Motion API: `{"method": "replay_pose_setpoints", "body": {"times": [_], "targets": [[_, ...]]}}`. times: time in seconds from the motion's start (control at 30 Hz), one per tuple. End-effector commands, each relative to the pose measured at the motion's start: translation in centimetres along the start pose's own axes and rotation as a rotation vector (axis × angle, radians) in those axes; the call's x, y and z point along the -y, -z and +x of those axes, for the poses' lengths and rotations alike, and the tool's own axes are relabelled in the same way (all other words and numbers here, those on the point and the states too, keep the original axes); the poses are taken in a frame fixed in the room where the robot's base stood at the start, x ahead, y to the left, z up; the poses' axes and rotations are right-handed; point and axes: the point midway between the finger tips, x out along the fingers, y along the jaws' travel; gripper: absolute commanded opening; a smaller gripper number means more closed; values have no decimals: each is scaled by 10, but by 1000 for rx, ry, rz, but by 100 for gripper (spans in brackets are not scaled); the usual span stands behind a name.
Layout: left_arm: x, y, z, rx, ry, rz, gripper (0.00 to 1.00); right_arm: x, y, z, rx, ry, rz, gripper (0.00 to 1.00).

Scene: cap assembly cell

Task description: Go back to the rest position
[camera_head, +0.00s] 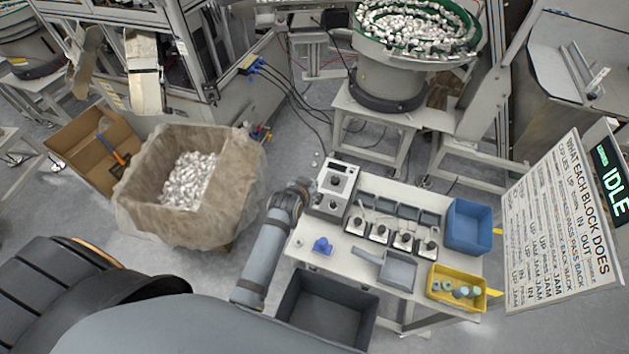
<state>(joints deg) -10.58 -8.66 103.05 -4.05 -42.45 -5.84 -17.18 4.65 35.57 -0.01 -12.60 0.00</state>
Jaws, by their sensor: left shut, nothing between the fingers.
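My left arm comes in from the lower left and reaches up to the left edge of the work table (345,262). My left gripper (302,188) is at its far end, small and dark, beside the grey control box (338,180) at the table's back left corner. It is shut with nothing seen in it. Whether it touches the box I cannot tell. My right gripper is not in view.
The table holds a blue bin (468,226), a yellow bin (457,275), a grey scoop (398,270) and a blue part (322,246). A dark bin (291,308) is at its front. A lined crate (140,196) of white caps stands left; a bowl feeder (392,78) stands behind.

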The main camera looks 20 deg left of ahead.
Motion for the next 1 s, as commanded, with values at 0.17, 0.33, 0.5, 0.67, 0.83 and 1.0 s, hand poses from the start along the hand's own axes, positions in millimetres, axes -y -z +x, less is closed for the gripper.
{"method": "replay_pose_setpoints", "body": {"times": [0.17,0.33,0.5,0.67,0.83,1.0], "targets": [[0,0,-2,1,0,0,0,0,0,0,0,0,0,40],[0,0,-2,1,0,0,0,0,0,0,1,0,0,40],[0,0,-2,1,0,0,0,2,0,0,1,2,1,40],[9,-9,-14,40,8,5,0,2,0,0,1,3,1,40],[36,-44,-67,203,33,24,0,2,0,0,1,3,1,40],[51,-70,-123,356,50,46,0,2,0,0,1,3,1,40]]}}
